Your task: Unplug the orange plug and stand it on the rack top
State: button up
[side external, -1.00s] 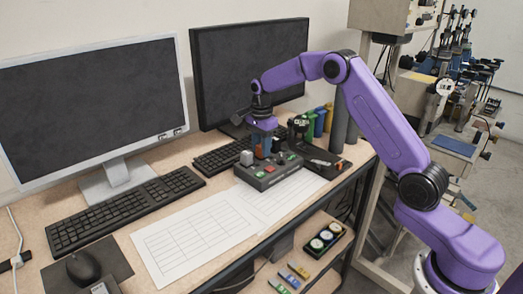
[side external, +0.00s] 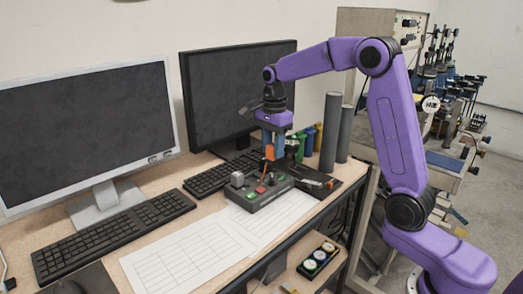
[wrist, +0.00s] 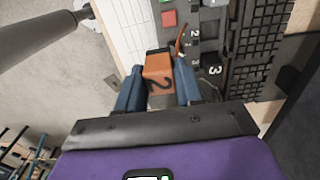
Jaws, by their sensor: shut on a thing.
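My gripper (side external: 272,148) has blue fingers and is shut on the orange plug (side external: 270,152), above the back part of the dark grey panel box (side external: 270,201). I cannot tell which surface is the rack top.
The box carries a grey block (side external: 237,179) and a red button (side external: 261,190). A dark tray (side external: 340,171) lies to its right, with coloured cylinders and two grey posts (side external: 330,130) behind. Keyboards, monitors and paper sheets (side external: 190,258) cover the desk left and in front.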

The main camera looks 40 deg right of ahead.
jog(key=s+r, duration=0.4)
jog(key=shift+s+a, duration=0.15)
jog(key=shift+s, duration=0.1)
dwell(0.4)
